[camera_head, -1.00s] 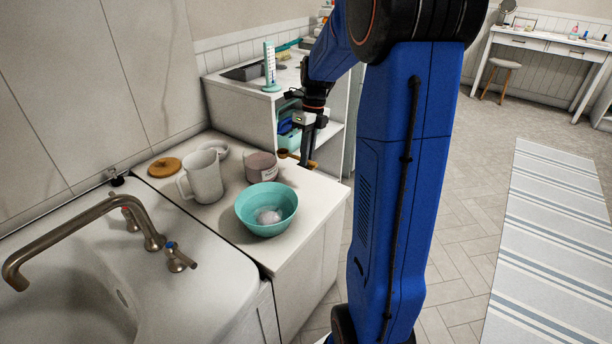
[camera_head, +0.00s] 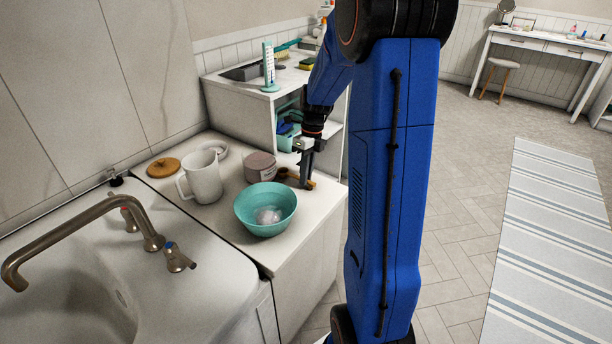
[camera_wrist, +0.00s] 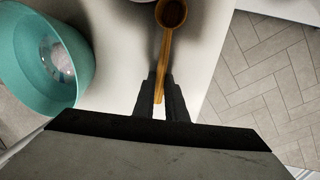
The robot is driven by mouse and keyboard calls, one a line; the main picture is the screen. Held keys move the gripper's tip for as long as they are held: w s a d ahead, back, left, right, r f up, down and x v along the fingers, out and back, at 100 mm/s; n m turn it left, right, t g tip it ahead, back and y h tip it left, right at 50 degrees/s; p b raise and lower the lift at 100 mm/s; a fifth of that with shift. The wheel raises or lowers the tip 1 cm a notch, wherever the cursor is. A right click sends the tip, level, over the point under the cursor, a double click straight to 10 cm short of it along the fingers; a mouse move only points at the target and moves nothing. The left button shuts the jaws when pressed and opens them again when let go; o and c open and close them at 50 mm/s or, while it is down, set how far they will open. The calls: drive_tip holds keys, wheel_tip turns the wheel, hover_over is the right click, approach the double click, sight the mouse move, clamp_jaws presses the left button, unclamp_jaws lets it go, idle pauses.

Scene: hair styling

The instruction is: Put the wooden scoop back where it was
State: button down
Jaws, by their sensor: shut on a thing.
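The wooden scoop (camera_wrist: 169,38) is brown, with a round bowl at the top of the wrist view and its handle running down between my fingers. My gripper (camera_wrist: 160,98) is shut on the handle. In the head view, my gripper (camera_head: 306,180) is low over the right part of the white counter (camera_head: 308,213), with the scoop (camera_head: 286,173) held to the right of the pink jar (camera_head: 260,167). The scoop is at or just above the counter top; I cannot tell whether it touches.
A teal bowl (camera_head: 266,208) with something pale inside stands in front of the jar. A white pitcher (camera_head: 203,177) and a round wooden lid (camera_head: 164,167) are to the left. A white shelf unit (camera_head: 236,112) stands behind. The counter's right edge is close to my gripper.

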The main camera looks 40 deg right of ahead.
drive_tip(key=shift+f, duration=0.15)
drive_tip(key=c, duration=1.8)
unclamp_jaws()
wheel_tip(320, 180, up, 12)
drive_tip(key=d, duration=0.2)
drive_tip(key=s+a+r+n+t, duration=0.1)
drive_tip(key=s+a+r+n, duration=0.25)
drive_tip(key=a+n, duration=0.25)
drive_tip(key=s+a+n+t, duration=0.1)
drive_tip(key=s+a+n, duration=0.3)
drive_tip(key=s+n, duration=0.3)
drive_tip(key=s+a+f+n+t+h, duration=0.1)
drive_tip(key=s+a+n+t, duration=0.1)
drive_tip(key=s+a+n, duration=0.3)
drive_tip(key=s+a+n+t+h, duration=0.1)
drive_tip(key=s+a+n, duration=0.3)
drive_tip(key=s+n, duration=0.7)
drive_tip(key=shift+a+f+n+t, duration=0.25)
drive_tip(key=shift+a+n+t, duration=0.05)
drive_tip(key=shift+n, duration=1.2)
